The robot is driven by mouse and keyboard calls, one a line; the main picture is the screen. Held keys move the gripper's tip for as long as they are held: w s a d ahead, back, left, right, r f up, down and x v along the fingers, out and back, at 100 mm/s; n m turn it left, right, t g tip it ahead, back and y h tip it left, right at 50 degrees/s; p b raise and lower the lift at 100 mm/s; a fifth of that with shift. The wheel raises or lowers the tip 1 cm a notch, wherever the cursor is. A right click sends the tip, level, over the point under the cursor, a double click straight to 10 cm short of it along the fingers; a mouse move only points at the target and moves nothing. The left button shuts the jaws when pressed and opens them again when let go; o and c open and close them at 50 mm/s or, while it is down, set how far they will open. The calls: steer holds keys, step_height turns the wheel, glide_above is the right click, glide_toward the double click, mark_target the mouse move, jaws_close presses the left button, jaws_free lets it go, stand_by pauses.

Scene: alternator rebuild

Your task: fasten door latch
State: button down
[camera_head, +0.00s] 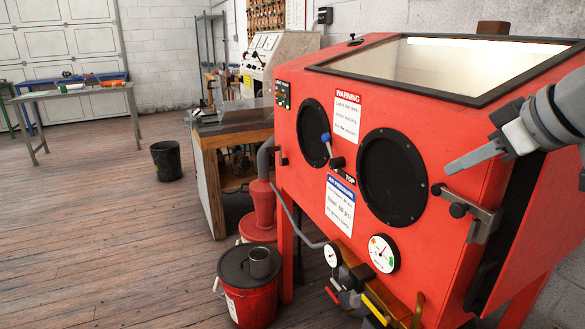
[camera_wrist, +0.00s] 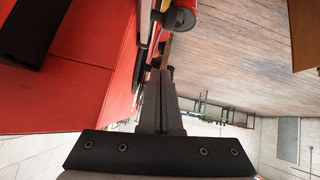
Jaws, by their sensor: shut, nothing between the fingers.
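The red blast cabinet (camera_head: 300,175) fills the right of the head view. Its side door (camera_head: 550,215) is at the far right, with a dark gap between it and the cabinet front, so it looks ajar. The grey metal latch (camera_head: 483,224) with a black round knob (camera_head: 458,210) sits at the front right corner. In the wrist view my gripper (camera_wrist: 163,78) points toward a black round knob (camera_wrist: 181,19), apparently the latch's. Whether they touch is unclear.
Two black glove ports (camera_head: 392,178) and gauges (camera_head: 383,253) are on the cabinet front. A red bucket (camera_head: 246,297) stands at its lower left. A workbench (camera_head: 205,165) and black bin (camera_head: 166,160) are further back. The wooden floor at left is clear.

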mark_target(461, 212)
steer(key=b, duration=0.1)
steer(key=s+f+t+b, duration=0.1)
steer(key=b, duration=0.1)
steer(key=f+t+b, duration=0.1)
steer(key=b, duration=0.1)
steer(key=shift+s+d+f+y, duration=0.15)
steer(key=shift+s+d+y, duration=0.15)
steer(key=shift+y, duration=0.1)
steer(key=b, duration=0.1)
steer(key=s+f+b, duration=0.1)
steer(key=b, duration=0.1)
steer(key=shift+d+b, duration=0.2)
steer(key=shift+b, duration=0.1)
steer(key=shift+s+d+f+b, duration=0.15)
steer(key=shift+s+f+b, duration=0.3)
steer(key=shift+f+b, duration=0.6)
steer(key=shift+s+f+b, duration=0.1)
steer(key=shift+f+b, duration=0.05)
steer(key=shift+b, duration=0.45)
steer(key=shift+f, duration=0.2)
steer(key=shift+r, duration=0.15)
